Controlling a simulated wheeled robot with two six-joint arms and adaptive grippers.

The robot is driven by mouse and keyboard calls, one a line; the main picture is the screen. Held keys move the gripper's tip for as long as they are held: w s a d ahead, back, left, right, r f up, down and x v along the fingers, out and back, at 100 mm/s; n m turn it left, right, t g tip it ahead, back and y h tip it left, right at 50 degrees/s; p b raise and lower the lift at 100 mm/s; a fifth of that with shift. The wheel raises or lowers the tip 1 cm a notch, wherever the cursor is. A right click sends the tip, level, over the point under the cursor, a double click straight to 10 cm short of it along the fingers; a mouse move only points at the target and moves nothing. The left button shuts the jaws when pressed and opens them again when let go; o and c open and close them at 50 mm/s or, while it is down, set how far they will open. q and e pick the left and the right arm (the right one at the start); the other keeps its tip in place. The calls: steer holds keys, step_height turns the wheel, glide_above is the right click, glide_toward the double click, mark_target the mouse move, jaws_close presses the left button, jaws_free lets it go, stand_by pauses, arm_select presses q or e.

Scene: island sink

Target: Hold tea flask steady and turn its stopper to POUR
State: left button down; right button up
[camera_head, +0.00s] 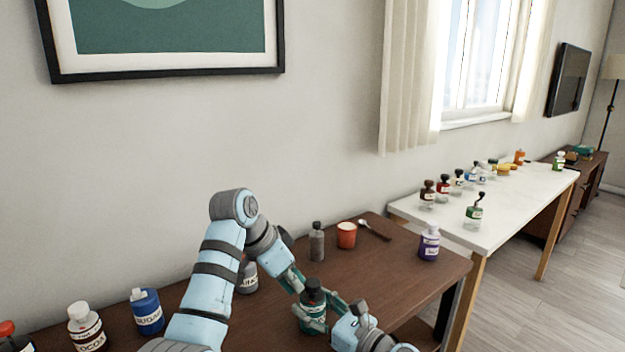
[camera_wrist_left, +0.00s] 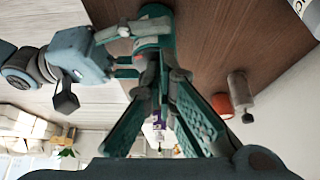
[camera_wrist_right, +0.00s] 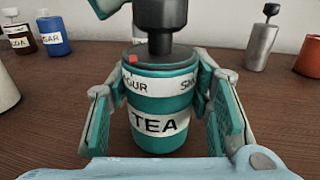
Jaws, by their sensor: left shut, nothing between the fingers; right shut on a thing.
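The tea flask (camera_head: 314,317) stands on the brown table, teal with a white TEA label (camera_wrist_right: 160,124). A band above it shows a partly hidden word ending like OUR at left and one starting with S at right. A red mark (camera_wrist_right: 133,59) sits at the lid rim, near the left word. The dark stopper (camera_wrist_right: 160,50) rises from the lid. My right gripper (camera_wrist_right: 160,115) has its fingers on both sides of the flask body. My left gripper (camera_head: 299,285) is at the stopper's top; its fingertips (camera_wrist_left: 165,75) are shut with nothing held, and contact is unclear.
Cocoa (camera_head: 87,327) and sugar (camera_head: 147,311) bottles stand at left. A white table (camera_head: 500,215) with several bottles is at right.

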arm_select(q)
steer(key=shift+w+a, duration=0.1)
steer(key=shift+w, duration=0.2)
steer(key=shift+a, duration=0.1)
stand_by(0.3)
steer(key=shift+s+d+r, duration=0.85)
steer(key=shift+s+r, duration=0.3)
steer(key=shift+r, duration=2.3)
step_height(320, 180, down, 7)
steer(key=shift+w, duration=0.1)
